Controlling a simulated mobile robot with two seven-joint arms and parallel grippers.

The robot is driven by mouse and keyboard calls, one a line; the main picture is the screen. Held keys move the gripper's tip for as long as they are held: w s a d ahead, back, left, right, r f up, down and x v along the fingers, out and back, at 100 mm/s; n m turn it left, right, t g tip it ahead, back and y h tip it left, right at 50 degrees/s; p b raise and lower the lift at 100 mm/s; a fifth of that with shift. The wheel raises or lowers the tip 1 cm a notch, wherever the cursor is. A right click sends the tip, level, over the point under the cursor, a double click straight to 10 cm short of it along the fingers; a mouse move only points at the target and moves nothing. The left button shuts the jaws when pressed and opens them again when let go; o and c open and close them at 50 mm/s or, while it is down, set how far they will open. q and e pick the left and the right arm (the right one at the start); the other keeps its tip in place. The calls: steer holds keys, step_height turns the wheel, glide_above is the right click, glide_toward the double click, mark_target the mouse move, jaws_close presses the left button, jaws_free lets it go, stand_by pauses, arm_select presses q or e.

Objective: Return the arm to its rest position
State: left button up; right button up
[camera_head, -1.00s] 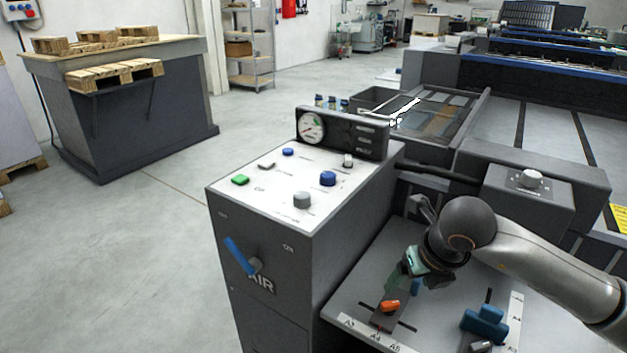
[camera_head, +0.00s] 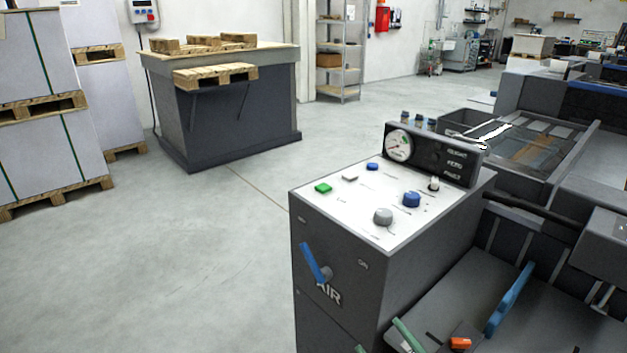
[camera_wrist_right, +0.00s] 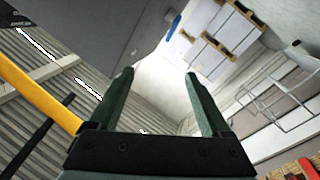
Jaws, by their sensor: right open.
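My right gripper (camera_head: 384,342) shows only as green fingertips at the bottom edge of the head view, in front of the grey control cabinet (camera_head: 340,260). In the right wrist view the two green fingers (camera_wrist_right: 160,84) stand apart with nothing between them. The rest of the right arm is out of the head view. My left gripper is not in view.
The cabinet has a blue side lever (camera_head: 314,262), several top knobs and a gauge (camera_head: 399,146). At lower right are a blue handle (camera_head: 510,300) and an orange knob (camera_head: 460,343). The floor to the left (camera_head: 180,270) is clear. Pallet stacks (camera_head: 60,110) stand at far left.

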steer(key=s+d+f+m+g+h+p, duration=0.15)
steer(key=s+f+m+g, duration=0.25)
steer(key=s+f, duration=0.4)
steer(key=s+d+f+m+g+h, duration=0.1)
steer(key=s+f+m+g+h, duration=0.4)
steer(key=f, duration=0.6)
arm_select(q)
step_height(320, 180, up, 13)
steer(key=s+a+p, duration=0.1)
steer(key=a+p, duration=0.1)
steer(key=p, duration=1.4)
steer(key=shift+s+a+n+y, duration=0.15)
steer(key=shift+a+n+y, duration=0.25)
arm_select(e)
step_height(320, 180, up, 12)
steer(key=s+d+t, duration=0.1)
steer(key=d, duration=0.1)
steer(key=shift+d+n+y, duration=0.2)
steer(key=shift+n+y, duration=0.1)
steer(key=shift+y, duration=0.15)
steer(key=shift+r, duration=0.1)
